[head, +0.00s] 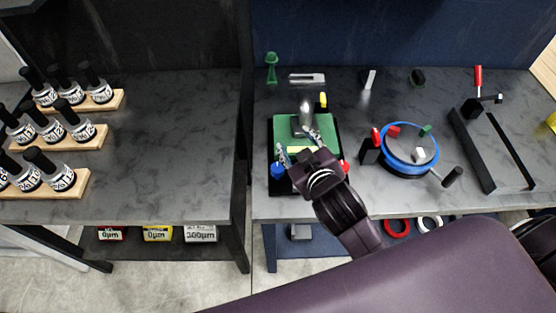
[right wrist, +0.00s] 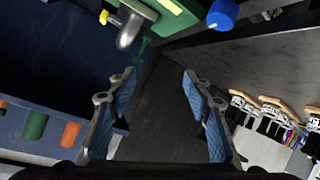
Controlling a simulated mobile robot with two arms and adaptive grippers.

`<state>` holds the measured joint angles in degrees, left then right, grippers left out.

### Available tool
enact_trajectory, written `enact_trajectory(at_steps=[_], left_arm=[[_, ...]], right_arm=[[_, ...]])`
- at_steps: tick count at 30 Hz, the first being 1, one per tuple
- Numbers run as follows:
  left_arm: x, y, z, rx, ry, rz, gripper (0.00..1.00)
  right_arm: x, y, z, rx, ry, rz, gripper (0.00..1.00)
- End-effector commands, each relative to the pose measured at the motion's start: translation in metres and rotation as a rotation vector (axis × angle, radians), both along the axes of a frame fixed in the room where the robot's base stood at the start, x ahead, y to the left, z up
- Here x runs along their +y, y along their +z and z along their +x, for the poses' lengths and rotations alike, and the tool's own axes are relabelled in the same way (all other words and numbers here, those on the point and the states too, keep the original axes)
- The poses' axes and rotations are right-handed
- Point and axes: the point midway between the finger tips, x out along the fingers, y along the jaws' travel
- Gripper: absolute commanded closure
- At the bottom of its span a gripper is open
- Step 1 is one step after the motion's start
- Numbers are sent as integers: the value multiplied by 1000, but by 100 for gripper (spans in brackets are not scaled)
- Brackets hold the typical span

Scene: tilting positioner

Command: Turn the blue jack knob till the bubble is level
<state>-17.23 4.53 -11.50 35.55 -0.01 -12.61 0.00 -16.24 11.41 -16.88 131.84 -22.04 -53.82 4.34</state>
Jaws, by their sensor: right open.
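The tilting positioner has a green plate (head: 322,125) on a black base (head: 290,191), with a grey metal part (head: 305,112) on top. The blue jack knob (head: 277,171) sits at its front left corner; it also shows at the top of the right wrist view (right wrist: 222,14). A yellow-green strip (head: 299,150), possibly the level, is partly covered by my gripper; no bubble can be made out. My left gripper is not in view.
A red knob (head: 345,167) and a yellow knob (head: 323,99) stand at other corners. A blue ring fixture (head: 434,168) is to the right, then a black frame (head: 468,148) with a red handle. Bottles on wooden racks (head: 88,136) fill the left bench's left side.

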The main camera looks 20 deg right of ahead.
Motion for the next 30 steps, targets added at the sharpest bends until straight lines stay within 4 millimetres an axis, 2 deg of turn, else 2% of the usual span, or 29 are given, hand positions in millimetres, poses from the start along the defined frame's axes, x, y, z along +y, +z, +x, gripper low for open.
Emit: enact_trajectory(at_steps=[1,3,5,7,9,12,15,17,19,21,23,26,29,30], left_arm=[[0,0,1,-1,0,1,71],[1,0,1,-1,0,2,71],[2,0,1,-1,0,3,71],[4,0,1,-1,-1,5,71],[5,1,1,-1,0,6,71],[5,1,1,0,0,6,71],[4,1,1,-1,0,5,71],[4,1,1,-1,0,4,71],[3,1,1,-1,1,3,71],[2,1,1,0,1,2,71],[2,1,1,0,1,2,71],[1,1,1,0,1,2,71],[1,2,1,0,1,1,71],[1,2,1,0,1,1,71]], right_arm=[[10,27,20,-106,38,-34,54],[29,70,44,-271,104,-89,54],[52,109,59,-418,175,-142,54],[83,152,67,-585,270,-209,54],[118,189,66,-744,380,-281,54],[172,227,52,-951,558,-393,54],[226,244,26,-1129,764,-517,54],[255,242,8,-1217,898,-601,54],[285,230,-13,-1299,1067,-700,54],[306,206,-32,-1354,1247,-810,54],[318,180,-46,-1379,1406,-907,54],[319,126,-58,-1360,1685,-1078,54],[297,68,-57,-1260,1964,-1254,54],[281,47,-54,-1193,2075,-1324,54]])
